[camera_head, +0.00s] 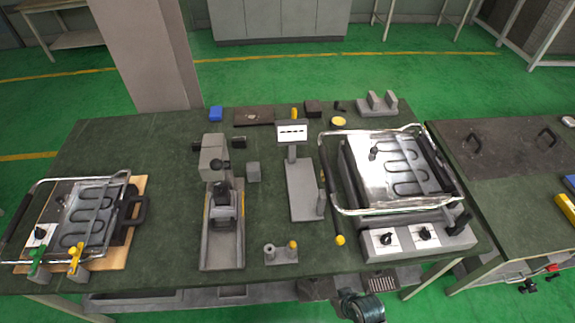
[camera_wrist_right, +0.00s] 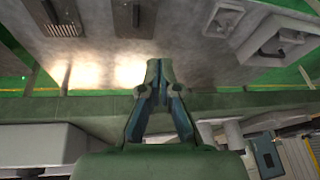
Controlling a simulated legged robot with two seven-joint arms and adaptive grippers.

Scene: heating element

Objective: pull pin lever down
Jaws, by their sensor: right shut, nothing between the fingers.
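A grey fixture (camera_head: 222,240) with an upright black-handled lever (camera_head: 223,188) stands on the green table, left of the middle. I cannot tell for sure whether this is the pin lever. A smaller bracket (camera_head: 280,253) with a yellow-tipped pin stands to its right, near the front edge. My right gripper (camera_head: 348,294) is at the bottom of the head view, just off the table's front edge and apart from the fixtures. In the right wrist view its fingers (camera_wrist_right: 158,72) meet at the tips, with nothing between them. My left gripper is not in view.
A heating unit with a chrome frame (camera_head: 395,170) and knobs stands right of the middle. Another element on a wooden board (camera_head: 125,240) lies at the left. A post stand (camera_head: 300,185) is central. A lower shelf (camera_head: 190,299) shows below the table's front edge.

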